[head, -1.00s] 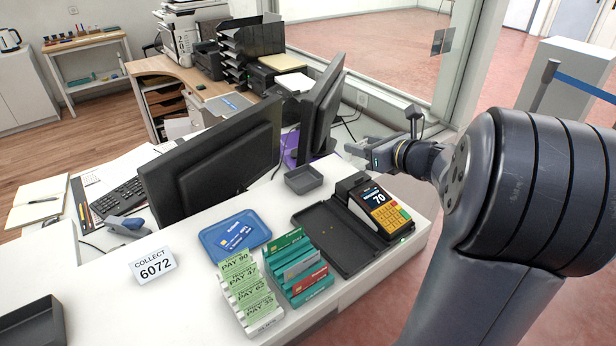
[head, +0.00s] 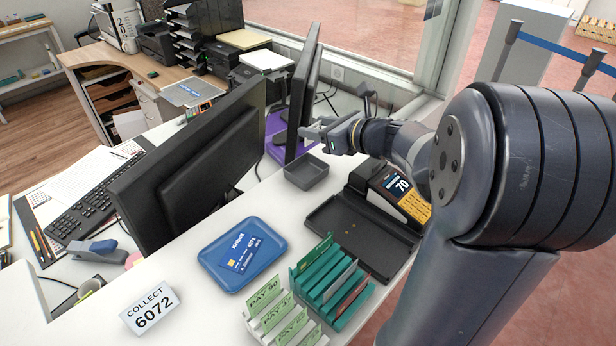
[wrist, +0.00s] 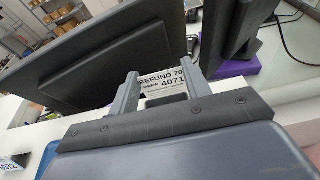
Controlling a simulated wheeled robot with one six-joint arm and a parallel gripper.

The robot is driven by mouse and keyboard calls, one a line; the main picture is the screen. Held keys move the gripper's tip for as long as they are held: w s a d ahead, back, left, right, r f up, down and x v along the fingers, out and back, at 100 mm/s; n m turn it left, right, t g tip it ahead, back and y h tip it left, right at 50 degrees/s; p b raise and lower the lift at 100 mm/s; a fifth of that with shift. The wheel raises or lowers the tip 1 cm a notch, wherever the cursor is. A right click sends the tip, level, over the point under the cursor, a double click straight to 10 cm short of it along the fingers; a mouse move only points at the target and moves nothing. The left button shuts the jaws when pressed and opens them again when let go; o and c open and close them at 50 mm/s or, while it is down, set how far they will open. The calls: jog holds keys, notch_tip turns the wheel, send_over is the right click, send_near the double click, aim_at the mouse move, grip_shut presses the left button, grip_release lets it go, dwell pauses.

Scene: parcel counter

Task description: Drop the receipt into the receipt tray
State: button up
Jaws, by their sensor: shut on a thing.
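The receipt (wrist: 165,80) is a white slip printed "REFUND 70" and "4071". In the wrist view it is upright between the two fingertips of my gripper (wrist: 160,90), which is shut on it. In the head view my gripper (head: 308,133) is above the counter, close to the small dark grey open tray (head: 306,174), which appears to be the receipt tray and looks empty. The fingertips show just above its far edge in the picture; their exact height over it is unclear.
Two monitors (head: 195,165) stand left of and behind the small tray. The card terminal (head: 398,190) showing 70 and its black base tray (head: 360,238) are to the right. A blue tray (head: 222,283) with a card and a green card rack (head: 335,290) are nearer.

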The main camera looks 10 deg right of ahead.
notch_tip(320, 180, down, 3)
jog(key=shift+f+b, duration=0.15)
jog(key=shift+b, duration=0.95)
jog(key=o, duration=1)
jog(key=shift+s, duration=0.1)
jog(key=v, duration=1)
jog(key=shift+s+d, duration=0.25)
jog(key=shift+w+a, duration=0.1)
